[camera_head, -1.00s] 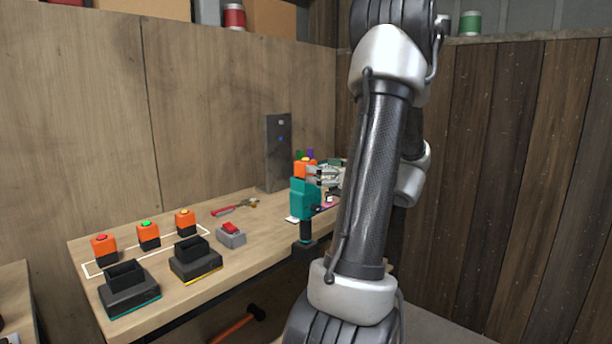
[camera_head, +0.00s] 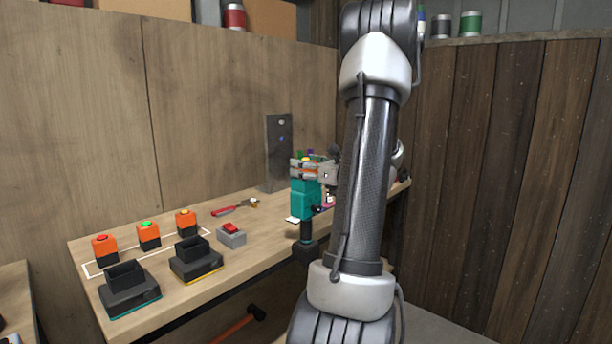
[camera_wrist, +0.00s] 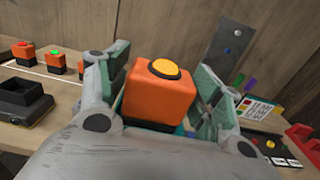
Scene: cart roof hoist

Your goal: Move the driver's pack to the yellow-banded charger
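The driver (camera_head: 302,204), teal with a black lower end, stands upright at the bench's front edge. Its orange pack, with a yellow-orange top button, is on top of it; the pack shows large in the wrist view (camera_wrist: 160,92). My gripper (camera_head: 307,168) is at the pack, one finger on each side. In the wrist view the fingers (camera_wrist: 163,80) look spread around the pack, close to its sides; firm contact is not visible. The yellow-banded charger (camera_head: 197,262) is black with an empty-looking socket, on the bench left of the driver.
A teal-banded charger (camera_head: 130,295) stands left of the yellow-banded one. Orange packs with red (camera_head: 104,247), green (camera_head: 149,235) and yellow (camera_head: 186,221) buttons stand behind. A grey box with a red switch (camera_head: 231,235), red-handled pliers (camera_head: 232,209) and a grey upright panel (camera_head: 278,152) are nearby.

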